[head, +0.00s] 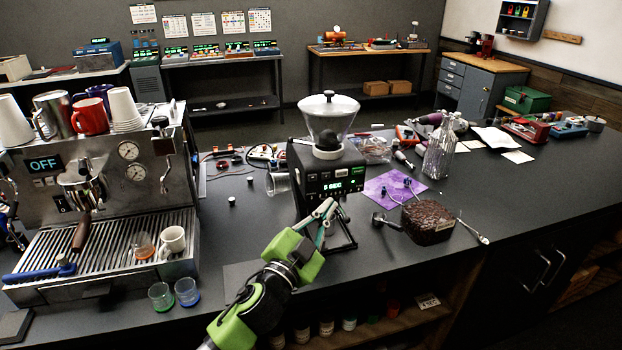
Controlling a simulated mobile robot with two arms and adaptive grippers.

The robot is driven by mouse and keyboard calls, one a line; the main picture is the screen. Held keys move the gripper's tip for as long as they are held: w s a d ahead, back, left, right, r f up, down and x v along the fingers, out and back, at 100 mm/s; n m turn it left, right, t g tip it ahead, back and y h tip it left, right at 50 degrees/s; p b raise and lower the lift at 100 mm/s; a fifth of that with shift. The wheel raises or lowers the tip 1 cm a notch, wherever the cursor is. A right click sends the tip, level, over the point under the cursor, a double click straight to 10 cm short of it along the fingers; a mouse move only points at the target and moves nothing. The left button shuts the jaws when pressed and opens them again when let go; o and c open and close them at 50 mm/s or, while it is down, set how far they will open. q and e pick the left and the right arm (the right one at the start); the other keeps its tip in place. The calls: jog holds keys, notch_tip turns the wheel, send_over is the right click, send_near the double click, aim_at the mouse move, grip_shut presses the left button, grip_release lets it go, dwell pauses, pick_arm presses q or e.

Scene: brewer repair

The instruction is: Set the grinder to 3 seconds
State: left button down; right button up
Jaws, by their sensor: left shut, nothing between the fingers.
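The grinder (298,180) is a black box with a clear hopper (332,118) on top, standing on the dark counter (480,200). Its front has a lit green display (331,187) that reads a digit followed by "SEC"; the digit is too small to tell for sure. A row of small buttons (326,176) sits above the display. My left gripper (326,207) is shut and empty, with its fingertips just in front of the grinder's lower front, below the display. I cannot tell whether they touch it. My right gripper is out of view.
An espresso machine (95,175) showing "OFF" stands at the left, with cups on top. The front right counter is clear.

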aim_at(312, 178)
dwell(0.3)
pick_arm(q)
jog(key=w+a, duration=0.1)
jog(key=w, duration=0.1)
jog(key=w+a+b, duration=0.1)
jog(key=w, duration=0.2)
jog(key=w+b, duration=0.1)
jog(key=w, duration=0.2)
jog(key=shift+w+a, duration=0.25)
jog(key=shift+a, duration=0.15)
dwell(1.0)
jog(key=shift+w+a, duration=0.15)
jog(key=shift+w, duration=0.25)
jog(key=shift+w+a, duration=0.1)
jog(key=shift+w, duration=0.2)
dwell(1.0)
jog(key=shift+s, duration=0.1)
jog(key=shift+s+d, duration=0.2)
jog(key=shift+s, duration=0.45)
